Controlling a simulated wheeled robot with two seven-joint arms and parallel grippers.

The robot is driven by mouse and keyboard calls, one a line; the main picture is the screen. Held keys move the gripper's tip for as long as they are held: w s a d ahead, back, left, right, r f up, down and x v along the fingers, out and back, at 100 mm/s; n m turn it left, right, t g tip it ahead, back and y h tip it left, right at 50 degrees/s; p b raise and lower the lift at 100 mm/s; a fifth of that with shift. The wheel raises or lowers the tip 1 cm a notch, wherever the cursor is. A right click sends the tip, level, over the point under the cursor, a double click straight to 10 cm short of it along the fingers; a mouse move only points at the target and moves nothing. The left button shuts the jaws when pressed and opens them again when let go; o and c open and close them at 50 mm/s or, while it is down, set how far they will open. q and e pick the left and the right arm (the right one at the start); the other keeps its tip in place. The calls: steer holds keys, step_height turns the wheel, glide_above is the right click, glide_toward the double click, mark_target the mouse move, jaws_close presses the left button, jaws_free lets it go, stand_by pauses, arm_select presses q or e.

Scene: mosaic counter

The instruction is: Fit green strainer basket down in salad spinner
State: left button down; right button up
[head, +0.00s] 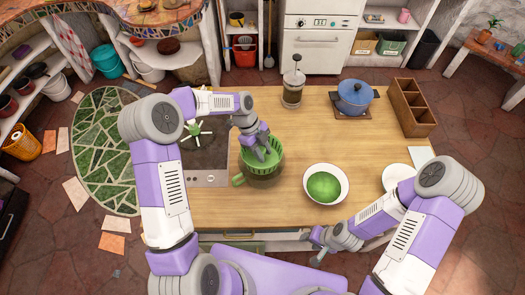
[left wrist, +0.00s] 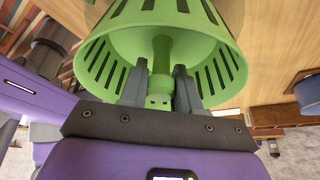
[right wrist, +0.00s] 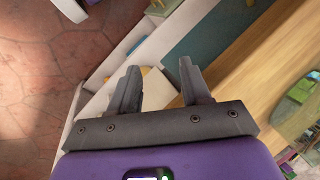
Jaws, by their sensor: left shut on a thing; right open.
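The green strainer basket (head: 277,154) has slotted sides and a central post. My left gripper (head: 262,147) is shut on that post, which shows between the fingers in the left wrist view (left wrist: 160,84). The basket is at the mouth of the salad spinner (head: 263,182), a see-through brownish bowl with a green handle on its left. The basket's slotted wall shows above the bowl; how deep its lower part sits cannot be told. My right gripper (head: 320,241) is open and empty at the counter's front edge; its spread fingers show in the right wrist view (right wrist: 155,88).
A white bowl (head: 308,193) with a round green thing in it stands right of the spinner. The cooktop (head: 205,178) lies left. A French press (head: 293,90), blue pot (head: 354,97) and wooden box (head: 410,108) stand further back. The middle of the counter is clear.

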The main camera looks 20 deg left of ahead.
mark_target(262, 165)
arm_select(q)
steer(key=shift+f+b, duration=3.85)
steer(key=shift+f, duration=0.95)
stand_by(1.5)
steer(key=c, duration=0.7)
jaws_free()
steer(key=shift+c, duration=0.2)
steer(key=v, duration=0.7)
steer(key=shift+a+r, duration=0.15)
steer(key=shift+r, duration=0.15)
